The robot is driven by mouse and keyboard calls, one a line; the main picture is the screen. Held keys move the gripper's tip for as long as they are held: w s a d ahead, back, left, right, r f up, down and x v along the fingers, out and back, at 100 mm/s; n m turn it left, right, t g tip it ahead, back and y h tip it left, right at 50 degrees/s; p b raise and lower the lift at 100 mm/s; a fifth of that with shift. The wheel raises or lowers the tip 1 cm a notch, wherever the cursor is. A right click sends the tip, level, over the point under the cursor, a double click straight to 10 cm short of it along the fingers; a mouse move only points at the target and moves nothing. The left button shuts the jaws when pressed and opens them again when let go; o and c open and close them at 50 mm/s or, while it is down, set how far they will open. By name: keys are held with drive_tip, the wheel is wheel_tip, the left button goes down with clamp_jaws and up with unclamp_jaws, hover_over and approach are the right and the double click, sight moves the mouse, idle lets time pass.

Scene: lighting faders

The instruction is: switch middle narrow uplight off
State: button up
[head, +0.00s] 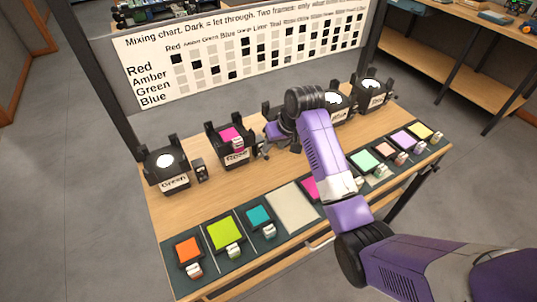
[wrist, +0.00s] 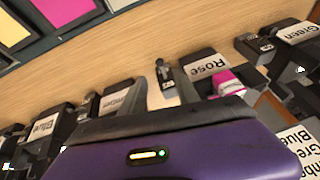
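A row of black uplights with name cards stands along the back of the wooden table. The middle uplight (head: 270,108) is mostly hidden behind my arm in the head view; in the wrist view it is the one left of centre (wrist: 122,98), its card unreadable. I cannot tell whether it is lit. A small black switch box (wrist: 166,76) stands between it and the Rose uplight (head: 236,157), which holds a pink frame. My gripper (head: 272,140) is over the table just right of Rose. Its fingers are not clear in either view, so its opening cannot be told.
The Green uplight (head: 166,168) with its switch box (head: 200,171) stands at left. The Blue uplight (head: 337,104) and another (head: 372,92) stand at right. Coloured frames, such as the orange one (head: 188,250), line the front edge. A mixing chart (head: 215,62) rises behind.

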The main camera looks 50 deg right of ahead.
sight(267, 157)
drive_tip(key=shift+x, duration=3.9)
drive_tip(key=shift+s+a, duration=0.1)
drive_tip(key=shift+s, duration=0.05)
clamp_jaws()
